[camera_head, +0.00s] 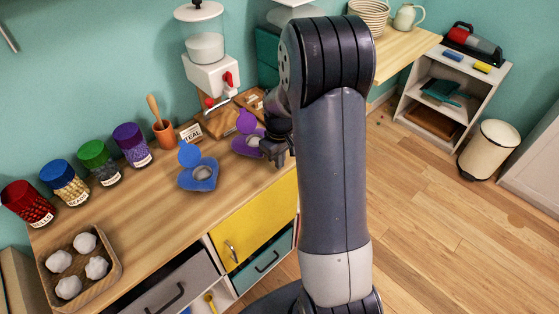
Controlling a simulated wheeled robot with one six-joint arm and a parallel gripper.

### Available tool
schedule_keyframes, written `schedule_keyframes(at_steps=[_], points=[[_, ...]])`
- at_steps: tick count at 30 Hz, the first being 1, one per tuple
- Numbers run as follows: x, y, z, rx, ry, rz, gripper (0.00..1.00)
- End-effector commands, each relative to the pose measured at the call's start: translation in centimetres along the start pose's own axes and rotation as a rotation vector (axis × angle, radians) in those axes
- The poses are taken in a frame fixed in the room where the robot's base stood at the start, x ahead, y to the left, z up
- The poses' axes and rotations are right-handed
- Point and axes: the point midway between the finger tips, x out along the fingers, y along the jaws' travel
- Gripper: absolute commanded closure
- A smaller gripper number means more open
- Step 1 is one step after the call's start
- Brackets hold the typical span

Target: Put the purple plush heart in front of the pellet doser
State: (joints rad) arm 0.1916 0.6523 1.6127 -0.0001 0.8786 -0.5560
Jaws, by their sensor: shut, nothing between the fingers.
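The purple plush heart (240,146) lies on the wooden counter, just in front of the pellet doser's base, with a raised round purple flap (246,121) at its back. The pellet doser (211,76) stands against the wall, with a clear hopper, a white body and a red lever. My gripper (279,157) is shut and empty, low over the counter at the heart's right side. My arm's dark end hides part of that side. I cannot tell whether the fingers touch the heart.
A wooden tray (113,275) holds white lumps at front left.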

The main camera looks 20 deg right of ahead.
Motion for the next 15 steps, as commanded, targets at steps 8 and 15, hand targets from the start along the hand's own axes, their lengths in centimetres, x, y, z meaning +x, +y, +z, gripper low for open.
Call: schedule_keyframes(at_steps=[8, 15], points=[[-4.9, 0.1, -0.1, 0.0, 0.007, 0.004, 1.0], [-8.3, 0.1, -0.1, 0.0, 0.004, 0.003, 1.0]])
